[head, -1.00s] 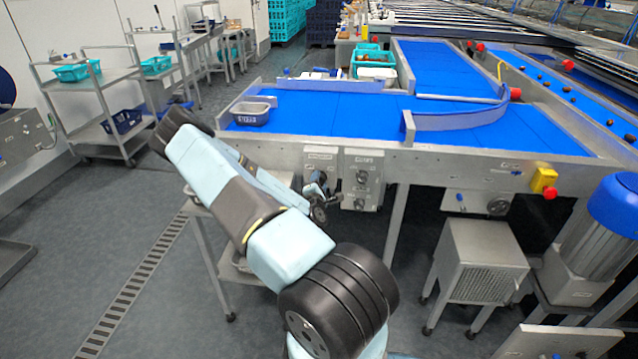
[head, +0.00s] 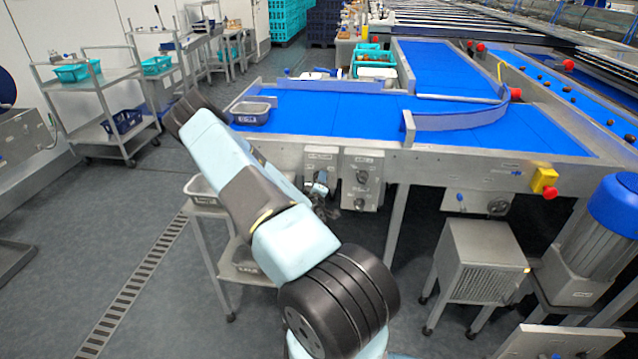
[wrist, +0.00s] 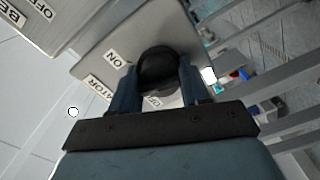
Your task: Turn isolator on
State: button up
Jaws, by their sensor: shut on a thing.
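The isolator is a grey metal panel (head: 320,156) on the front of the blue conveyor's frame, partly hidden by my arm in the head view. In the wrist view its plate (wrist: 92,62) carries an "ON" label (wrist: 115,58) and a label ending in "ATOR" (wrist: 104,89). A round black knob (wrist: 158,62) stands out from it. My gripper (wrist: 158,78) is shut on the knob, with one dark blue finger on each side. Another label is partly covered between the fingers. In the head view my gripper (head: 321,190) is small, in front of the panel's lower part.
A second panel with knobs (head: 362,180) is just right of the isolator. A grey tray (head: 250,112) sits on the conveyor's left end. A small metal table (head: 205,245) stands below my arm. A metal box on legs (head: 482,262) is to the right.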

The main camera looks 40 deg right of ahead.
jog(key=m, duration=0.6)
jog(key=shift+s+f, duration=0.2)
jog(key=shift+f, duration=0.15)
jog(key=shift+m, duration=0.4)
jog(key=o, duration=0.8)
jog(key=shift+w, duration=0.1)
jog(key=shift+o, duration=1.2)
jog(key=shift+r, duration=0.15)
jog(key=v, duration=1.3)
jog(key=shift+s+a, duration=0.2)
jog(key=shift+s, duration=0.05)
